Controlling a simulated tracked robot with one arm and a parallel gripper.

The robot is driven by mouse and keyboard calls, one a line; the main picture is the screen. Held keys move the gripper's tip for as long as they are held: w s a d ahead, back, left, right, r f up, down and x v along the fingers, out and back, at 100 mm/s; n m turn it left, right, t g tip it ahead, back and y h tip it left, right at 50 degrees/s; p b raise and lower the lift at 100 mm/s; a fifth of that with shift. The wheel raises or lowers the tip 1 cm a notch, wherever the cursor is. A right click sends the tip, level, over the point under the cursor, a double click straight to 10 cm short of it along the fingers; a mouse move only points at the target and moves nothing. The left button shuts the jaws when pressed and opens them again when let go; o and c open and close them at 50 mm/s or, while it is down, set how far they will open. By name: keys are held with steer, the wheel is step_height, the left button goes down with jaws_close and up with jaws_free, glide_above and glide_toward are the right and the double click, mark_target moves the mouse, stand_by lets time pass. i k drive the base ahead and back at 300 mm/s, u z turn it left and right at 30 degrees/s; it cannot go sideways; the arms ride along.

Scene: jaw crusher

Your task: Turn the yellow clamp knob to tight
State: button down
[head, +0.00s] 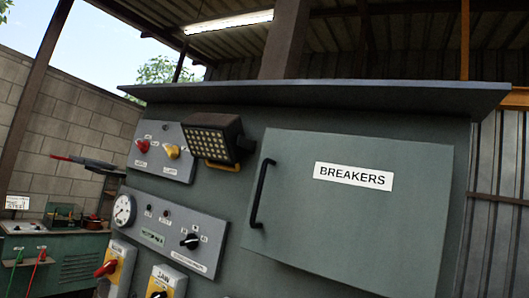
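The yellow clamp knob (171,151) is on a small grey plate (177,174) at the upper left of the grey-green control cabinet. A red knob (142,145) sits to its left on the same plate. Small labels lie below both knobs, too small to read, so I cannot tell the yellow knob's setting. My gripper is not in view.
A black lamp (214,137) juts out right of the knob plate. A BREAKERS door (358,220) with a black handle (261,193) fills the right. Below are a gauge (123,210), a black selector (190,241) and a red switch (106,268). A green bench (45,262) stands left.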

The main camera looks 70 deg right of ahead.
mark_target(174, 151)
steer(key=k, duration=0.65)
steer(key=z, duration=1.15)
steer(key=i, duration=1.05)
